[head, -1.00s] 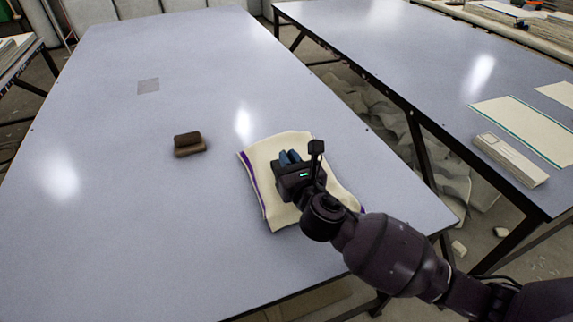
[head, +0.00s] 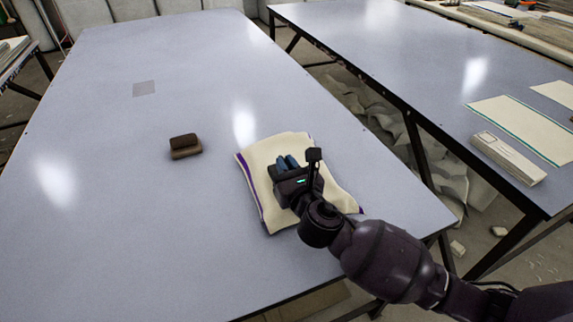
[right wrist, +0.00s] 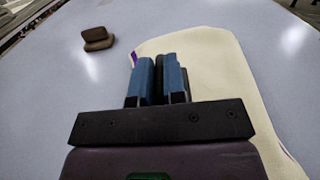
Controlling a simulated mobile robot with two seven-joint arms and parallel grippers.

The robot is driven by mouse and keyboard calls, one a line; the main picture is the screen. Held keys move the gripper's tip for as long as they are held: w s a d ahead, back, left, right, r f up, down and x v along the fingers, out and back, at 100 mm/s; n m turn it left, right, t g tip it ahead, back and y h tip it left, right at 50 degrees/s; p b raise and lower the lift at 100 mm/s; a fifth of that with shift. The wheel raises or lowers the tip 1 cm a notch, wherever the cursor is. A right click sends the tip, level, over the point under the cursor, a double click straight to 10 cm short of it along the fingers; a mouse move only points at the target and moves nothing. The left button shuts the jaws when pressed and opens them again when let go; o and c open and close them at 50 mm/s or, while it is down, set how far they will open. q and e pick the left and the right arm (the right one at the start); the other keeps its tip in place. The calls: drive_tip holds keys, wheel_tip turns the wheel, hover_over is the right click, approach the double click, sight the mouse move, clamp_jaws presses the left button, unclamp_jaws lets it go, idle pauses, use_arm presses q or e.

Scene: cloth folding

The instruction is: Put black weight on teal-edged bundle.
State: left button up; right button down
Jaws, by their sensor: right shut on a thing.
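My right gripper (head: 287,163) is over the cream cloth with purple edges (head: 262,202) on the near table. Its blue fingers are shut on a narrow dark thing, apparently the black weight (right wrist: 159,78), mostly hidden between them. I cannot tell whether it touches the cloth. A flat cream cloth with a teal edge (head: 520,128) lies on the right-hand table. My left gripper is not in view.
A brown weight (head: 185,147) sits left of the purple-edged cloth, and also shows in the right wrist view (right wrist: 97,39). A grey square (head: 143,89) lies farther back. The near table (head: 100,235) is otherwise clear. A gap with scraps (head: 375,115) separates the tables.

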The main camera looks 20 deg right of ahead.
drive_tip(key=c, duration=1.6)
unclamp_jaws()
drive_tip(key=shift+s+f, duration=0.15)
drive_tip(key=shift+f, duration=0.65)
drive_tip(key=shift+c, duration=0.2)
drive_tip(key=o, duration=0.5)
drive_tip(key=shift+c, duration=0.2)
drive_tip(key=shift+r, duration=0.1)
drive_tip(key=shift+r, duration=0.2)
drive_tip(key=s, duration=0.1)
drive_tip(key=s+r, duration=0.1)
drive_tip(key=s+p, duration=0.1)
drive_tip(key=shift+s+d+r, duration=0.1)
drive_tip(key=shift+s+r, duration=0.15)
drive_tip(key=s+p, duration=0.1)
drive_tip(key=s, duration=0.7)
drive_tip(key=shift+f, duration=0.15)
